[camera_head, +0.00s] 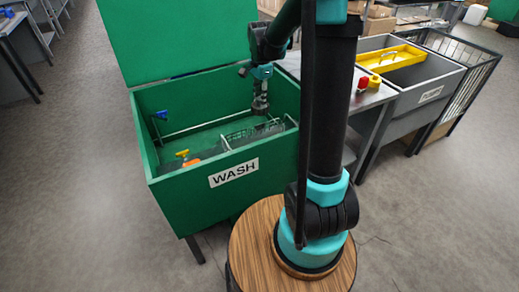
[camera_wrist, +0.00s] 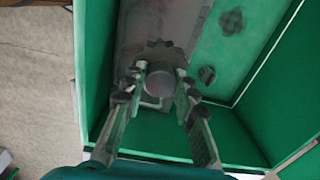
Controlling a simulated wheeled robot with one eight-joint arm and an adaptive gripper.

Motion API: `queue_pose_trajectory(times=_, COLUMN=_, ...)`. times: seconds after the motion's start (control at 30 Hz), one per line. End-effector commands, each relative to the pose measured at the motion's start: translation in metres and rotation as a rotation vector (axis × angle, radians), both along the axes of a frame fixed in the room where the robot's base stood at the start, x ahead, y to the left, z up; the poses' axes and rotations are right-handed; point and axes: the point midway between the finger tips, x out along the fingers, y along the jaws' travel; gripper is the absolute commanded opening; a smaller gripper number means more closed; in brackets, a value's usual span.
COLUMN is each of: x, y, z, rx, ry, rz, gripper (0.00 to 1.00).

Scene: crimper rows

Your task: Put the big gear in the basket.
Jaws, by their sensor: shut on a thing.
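My gripper (camera_wrist: 159,92) is shut on a grey metal part with a round, pale end, which I take to be the big gear (camera_wrist: 160,80). A toothed edge shows just beyond it, partly hidden by the fingers. In the head view, my gripper (camera_head: 260,104) points down inside the green wash tank, with the grey part at its tip. A wire basket (camera_head: 240,136) sits in the tank, in front of and below my gripper. In the head view I cannot tell whether the held part is touching anything.
The green tank (camera_head: 180,187) has high walls and a raised lid (camera_head: 178,38). Inside are a blue-handled valve (camera_head: 161,115) and a yellow-and-orange fitting (camera_head: 186,160). Dark gear-shaped spots (camera_wrist: 231,20) show on the tank floor. A grey tank with a yellow tray (camera_head: 390,60) stands right.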

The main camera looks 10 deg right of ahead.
Motion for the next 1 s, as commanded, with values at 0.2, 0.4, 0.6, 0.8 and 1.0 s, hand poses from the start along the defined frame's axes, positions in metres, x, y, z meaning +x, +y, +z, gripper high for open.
queue_pose_trajectory(times=0.2, x=-0.006, y=0.002, z=-0.018, rx=0.0, ry=0.0, rz=-0.06, gripper=0.0)
queue_pose_trajectory(times=0.4, x=-0.006, y=0.002, z=-0.063, rx=0.0, ry=0.0, rz=-0.06, gripper=0.0)
queue_pose_trajectory(times=0.6, x=-0.006, y=0.002, z=-0.109, rx=0.0, ry=0.0, rz=-0.059, gripper=0.0)
queue_pose_trajectory(times=0.8, x=-0.006, y=0.002, z=-0.146, rx=0.0, ry=0.0, rz=-0.058, gripper=0.0)
queue_pose_trajectory(times=1.0, x=-0.006, y=0.002, z=-0.163, rx=0.0, ry=0.0, rz=-0.058, gripper=0.0)
